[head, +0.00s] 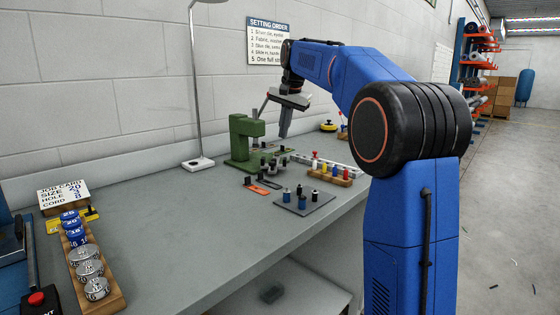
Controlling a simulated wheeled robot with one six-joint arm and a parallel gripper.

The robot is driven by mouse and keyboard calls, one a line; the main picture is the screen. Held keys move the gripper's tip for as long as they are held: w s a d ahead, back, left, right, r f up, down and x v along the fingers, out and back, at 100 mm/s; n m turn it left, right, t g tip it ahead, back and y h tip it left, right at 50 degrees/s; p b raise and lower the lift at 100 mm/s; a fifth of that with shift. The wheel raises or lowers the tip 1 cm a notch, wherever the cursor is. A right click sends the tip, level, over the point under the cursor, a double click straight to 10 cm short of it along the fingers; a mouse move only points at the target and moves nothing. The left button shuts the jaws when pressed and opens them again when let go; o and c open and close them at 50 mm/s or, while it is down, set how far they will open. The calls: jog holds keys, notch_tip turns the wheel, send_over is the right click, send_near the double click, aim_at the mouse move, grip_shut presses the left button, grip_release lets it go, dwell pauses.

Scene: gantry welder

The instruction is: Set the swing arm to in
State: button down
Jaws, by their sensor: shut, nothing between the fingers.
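A green C-shaped press (240,142) stands upright on the grey bench against the wall. A thin lever shows at its upper right, partly behind my gripper. Small dark and metal parts (274,163) cluster at the right of its base. I cannot tell which part is the swing arm, nor whether it is in or out. My gripper (284,134) points down, just right of the press head and above these parts. Its fingers are together, with nothing seen between them. It looks apart from the press, though depth is hard to judge.
An orange-handled piece (257,189) and a grey mat (304,204) with blue and black pieces lie in front. A wooden rack (331,178) of coloured pegs stands right. A lamp post (196,90) rises left of the press. The bench (190,235) is clear at centre-left.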

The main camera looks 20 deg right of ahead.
aim_at(273, 165)
jog(key=s+d+f+t, duration=0.1)
jog(key=s+f+t, duration=0.25)
jog(key=s, duration=0.45)
jog(key=x, duration=0.9)
jog(key=shift+w+d+f, duration=0.1)
jog(key=shift+d+f, duration=0.15)
jog(key=shift+d, duration=0.05)
jog(key=w, duration=0.1)
jog(key=w+a, duration=0.1)
jog(key=shift+w+a+f, duration=0.2)
jog(key=shift+w+a, duration=0.45)
jog(key=shift+w, duration=0.15)
